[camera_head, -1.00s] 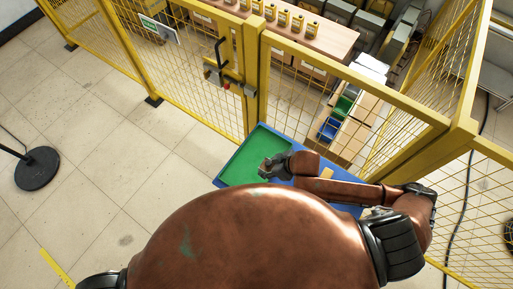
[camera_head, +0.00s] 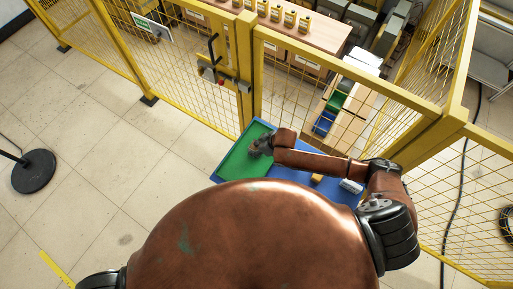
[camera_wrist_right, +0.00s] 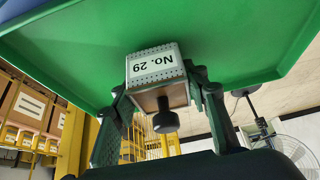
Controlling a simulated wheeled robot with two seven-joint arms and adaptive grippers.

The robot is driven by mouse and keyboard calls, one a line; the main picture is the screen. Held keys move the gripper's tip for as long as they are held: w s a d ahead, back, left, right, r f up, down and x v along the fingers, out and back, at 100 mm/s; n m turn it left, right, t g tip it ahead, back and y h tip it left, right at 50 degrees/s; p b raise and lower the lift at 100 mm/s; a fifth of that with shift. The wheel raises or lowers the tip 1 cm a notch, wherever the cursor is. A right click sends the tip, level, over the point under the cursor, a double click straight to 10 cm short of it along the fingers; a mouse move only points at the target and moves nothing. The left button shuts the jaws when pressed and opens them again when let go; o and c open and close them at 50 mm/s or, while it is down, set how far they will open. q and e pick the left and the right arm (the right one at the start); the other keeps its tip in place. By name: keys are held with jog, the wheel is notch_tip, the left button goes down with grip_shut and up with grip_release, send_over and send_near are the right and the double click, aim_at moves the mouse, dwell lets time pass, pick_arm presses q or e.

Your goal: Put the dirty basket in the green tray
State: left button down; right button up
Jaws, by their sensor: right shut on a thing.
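The basket (camera_wrist_right: 153,64) is a small grey perforated box with a "No. 29" label, a brown face and a dark knob. My right gripper (camera_wrist_right: 160,92) is shut on it, one finger on each side. In the right wrist view, it is in front of the green tray (camera_wrist_right: 75,62); I cannot tell whether they touch. In the head view, my right gripper (camera_head: 261,147) is over the upper right part of the green tray (camera_head: 238,166), and the basket is too small or hidden to make out. My left gripper is not in view.
The tray lies on a blue surface (camera_head: 218,158) beside the yellow mesh fence (camera_head: 252,70). A light grey box (camera_head: 351,186) and a small yellow-orange item (camera_head: 317,178) are at its right, near my arm. A black round stand base (camera_head: 34,171) is on the floor at left.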

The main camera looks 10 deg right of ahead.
jog(key=shift+w+f, duration=0.1)
jog(key=shift+f, duration=0.15)
jog(key=shift+f, duration=0.1)
jog(key=o, duration=1.3)
jog(key=v, duration=1.2)
